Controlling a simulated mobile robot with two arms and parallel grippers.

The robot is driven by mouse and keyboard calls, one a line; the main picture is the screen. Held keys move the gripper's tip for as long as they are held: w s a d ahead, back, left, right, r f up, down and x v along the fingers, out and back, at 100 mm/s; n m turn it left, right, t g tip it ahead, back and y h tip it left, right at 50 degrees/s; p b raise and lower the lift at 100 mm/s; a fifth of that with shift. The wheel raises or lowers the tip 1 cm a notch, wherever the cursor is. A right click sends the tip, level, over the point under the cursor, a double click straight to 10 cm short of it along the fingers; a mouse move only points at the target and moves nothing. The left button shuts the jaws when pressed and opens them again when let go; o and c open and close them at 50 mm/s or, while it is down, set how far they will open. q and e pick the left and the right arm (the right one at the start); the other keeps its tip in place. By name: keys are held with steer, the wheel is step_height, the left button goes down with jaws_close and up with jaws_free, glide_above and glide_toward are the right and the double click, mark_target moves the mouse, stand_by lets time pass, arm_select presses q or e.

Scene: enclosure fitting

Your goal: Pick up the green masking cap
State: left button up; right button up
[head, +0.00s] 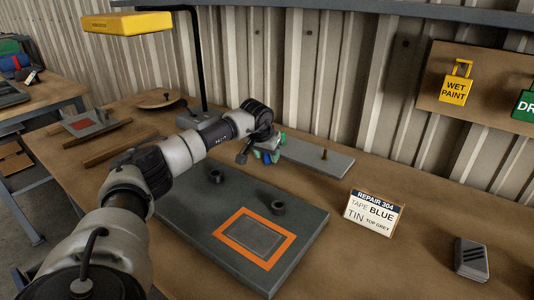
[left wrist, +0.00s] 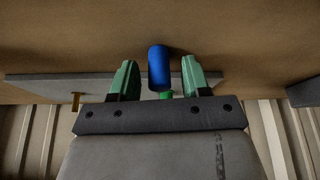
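My left gripper (head: 265,155) reaches over the grey strip plate (head: 325,162) at the back of the bench in the head view. In the left wrist view its two green fingers (left wrist: 158,80) are spread apart. A blue cylindrical cap (left wrist: 158,66) shows between the fingers, with a visible gap on each side. A small bit of green, likely the green masking cap (left wrist: 165,95), shows below the blue one, mostly hidden by the gripper body. My right gripper is in neither view.
A brass peg (head: 324,154) stands on the strip plate. A dark grey panel (head: 190,210) with an orange-framed patch (head: 254,238) and two dark rings lies in front. A sign card (head: 374,213) and a grey slotted block (head: 471,259) stand right. A yellow lamp (head: 127,23) overhangs left.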

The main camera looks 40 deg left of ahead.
arm_select(q)
steer(key=v, duration=1.2)
steer(key=shift+r, duration=0.2)
